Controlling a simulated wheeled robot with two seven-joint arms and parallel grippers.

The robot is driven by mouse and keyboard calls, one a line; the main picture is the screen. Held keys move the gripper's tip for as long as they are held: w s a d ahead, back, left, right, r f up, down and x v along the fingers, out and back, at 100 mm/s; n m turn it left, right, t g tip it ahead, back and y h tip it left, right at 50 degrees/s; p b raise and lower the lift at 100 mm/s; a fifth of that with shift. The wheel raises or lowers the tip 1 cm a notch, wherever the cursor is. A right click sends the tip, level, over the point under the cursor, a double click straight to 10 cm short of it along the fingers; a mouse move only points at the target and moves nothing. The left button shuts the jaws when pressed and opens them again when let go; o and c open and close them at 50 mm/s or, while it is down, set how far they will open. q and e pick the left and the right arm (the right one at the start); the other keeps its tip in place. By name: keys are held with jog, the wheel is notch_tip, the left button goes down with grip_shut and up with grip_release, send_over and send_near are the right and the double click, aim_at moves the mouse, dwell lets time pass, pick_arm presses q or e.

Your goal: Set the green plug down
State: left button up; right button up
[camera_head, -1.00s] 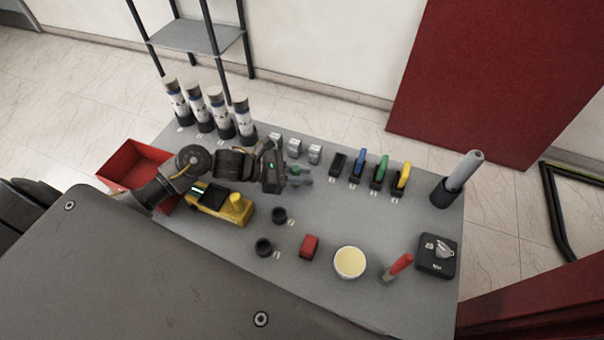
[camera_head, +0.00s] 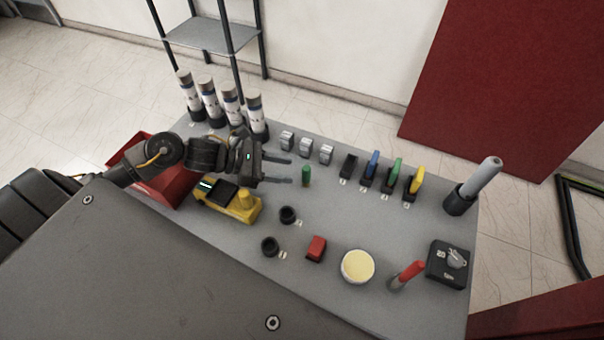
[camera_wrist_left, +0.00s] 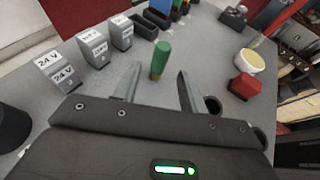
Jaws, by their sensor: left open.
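The green plug (camera_head: 306,176) stands upright on the grey table, just beyond the fingertips of my left gripper (camera_head: 289,171). My left gripper is open, with its two fingers apart and nothing between them. In the left wrist view the green plug (camera_wrist_left: 160,60) stands ahead of the gap between the open fingers (camera_wrist_left: 160,82), apart from both. My right gripper does not show.
Grey 24 V blocks (camera_head: 305,147) stand behind the plug. Black holders with a blue clip (camera_head: 371,165) and a yellow clip (camera_head: 415,181) stand to the right. A yellow device (camera_head: 225,203) lies near my left arm. Black round sockets (camera_head: 288,215) are in front. Table around the plug is clear.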

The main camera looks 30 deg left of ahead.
pick_arm(q)
jog(key=shift+v, duration=1.85)
jog(key=shift+r, duration=0.1)
